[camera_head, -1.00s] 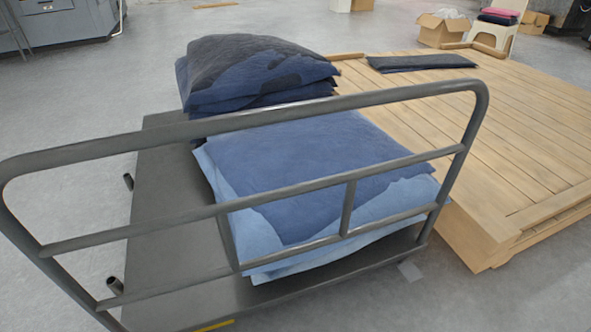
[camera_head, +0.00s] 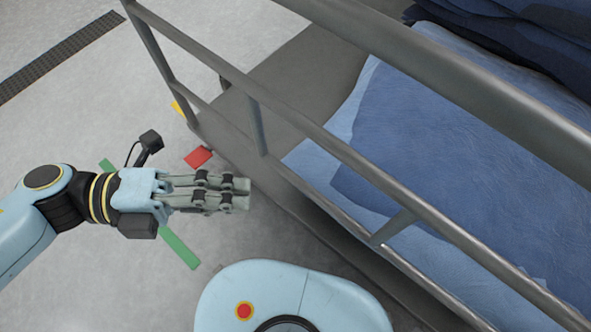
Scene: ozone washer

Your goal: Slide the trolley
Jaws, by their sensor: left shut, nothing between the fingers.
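The grey metal trolley (camera_head: 290,65) fills the right half of the head view, with its tubular handle frame (camera_head: 345,152) nearest me. Folded blue fabric (camera_head: 440,140) lies on its deck, with darker fabric (camera_head: 520,45) behind at the top right. My left gripper (camera_head: 248,193) is shut and empty, with its fingers pointing right toward the trolley. It appears apart from the frame, in front of the trolley's near edge. My right gripper is not in view.
A dark floor grate (camera_head: 60,57) runs across the upper left. The grey floor on the left is otherwise clear.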

